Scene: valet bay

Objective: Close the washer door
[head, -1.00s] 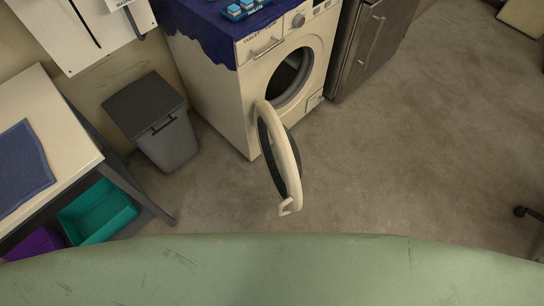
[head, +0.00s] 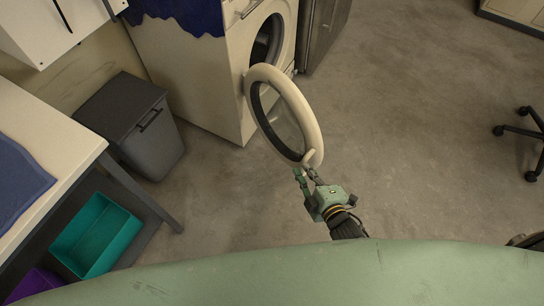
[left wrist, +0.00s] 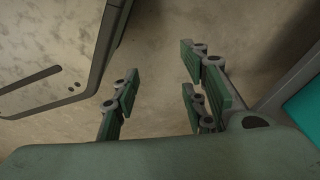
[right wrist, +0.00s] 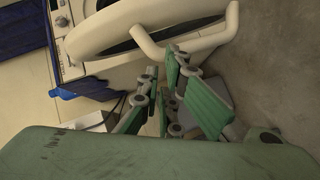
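The white washer (head: 215,75) stands at the top centre of the head view. Its round door (head: 312,122) is swung open toward me, so the dark drum opening (head: 266,42) shows. A pale hooked handle (head: 310,158) sits at the door's free edge. My right gripper (head: 308,178) is open just below this handle. In the right wrist view, the handle (right wrist: 152,48) lies just beyond the fingertips; whether they touch it, I cannot tell. My left gripper (left wrist: 158,75) is open and empty in the left wrist view, outside the head view.
A grey lidded bin (head: 130,125) stands left of the washer. A table (head: 65,135) with teal (head: 95,240) and purple (head: 35,285) bins beneath is at the left. A dark cabinet (head: 325,30) stands beside the washer. A wheeled chair base (head: 525,130) is at right. Floor between is clear.

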